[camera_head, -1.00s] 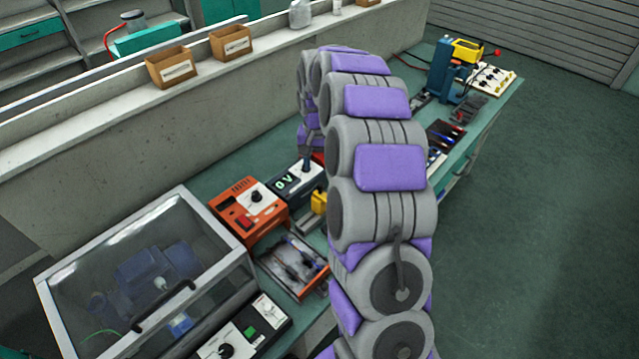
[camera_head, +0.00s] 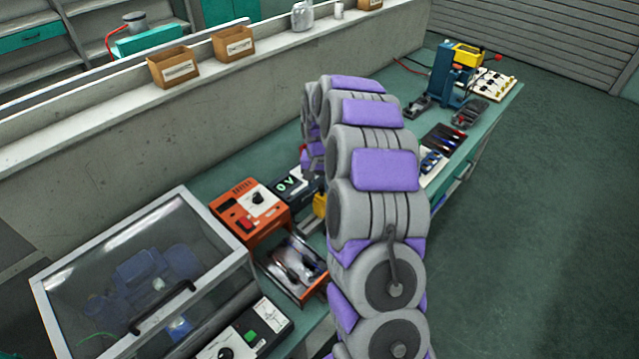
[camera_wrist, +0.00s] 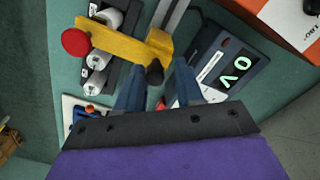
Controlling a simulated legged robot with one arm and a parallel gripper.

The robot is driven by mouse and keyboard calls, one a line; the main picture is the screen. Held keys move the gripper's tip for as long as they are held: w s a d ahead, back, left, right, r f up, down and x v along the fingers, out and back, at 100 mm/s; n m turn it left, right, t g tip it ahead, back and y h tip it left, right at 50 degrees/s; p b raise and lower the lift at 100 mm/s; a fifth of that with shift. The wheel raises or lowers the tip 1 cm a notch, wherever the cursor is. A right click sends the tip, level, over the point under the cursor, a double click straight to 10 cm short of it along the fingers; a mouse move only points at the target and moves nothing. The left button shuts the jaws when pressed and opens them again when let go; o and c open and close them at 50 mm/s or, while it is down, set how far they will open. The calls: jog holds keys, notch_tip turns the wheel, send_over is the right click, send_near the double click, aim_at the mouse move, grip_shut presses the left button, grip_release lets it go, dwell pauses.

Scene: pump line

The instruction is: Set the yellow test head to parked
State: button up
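In the wrist view, a yellow test head (camera_wrist: 125,42) spans the upper middle, with a red ball (camera_wrist: 75,41) at its left end and a dark, black-tipped knob (camera_wrist: 155,72) near its right end. A grey rail (camera_wrist: 168,16) runs up from behind it. My gripper (camera_wrist: 157,80) has its two blue fingers apart. The dark knob shows between or just beyond the fingertips; I cannot tell whether they touch it. In the head view, part of the yellow head (camera_head: 320,204) shows beside my arm. My arm hides the rest of it and my gripper.
A meter (camera_wrist: 225,62) reading 0 V stands right of the head. An orange unit (camera_head: 250,208), a tool tray (camera_head: 292,268) and a clear-lidded box (camera_head: 150,275) sit left of my arm. A blue stand with a yellow top (camera_head: 466,55) is at the bench's far end.

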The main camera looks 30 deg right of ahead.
jog(key=shift+d, duration=0.4)
jog(key=shift+c, duration=1.4)
jog(key=shift+d+f, duration=0.1)
jog(key=shift+d, duration=0.05)
grip_shut()
jog(key=shift+a, duration=0.4)
jog(key=shift+s+a, duration=0.2)
jog(key=shift+a, duration=0.1)
jog(key=s+a+p, duration=0.2)
jog(key=a, duration=0.3)
jog(key=shift+a, duration=0.35)
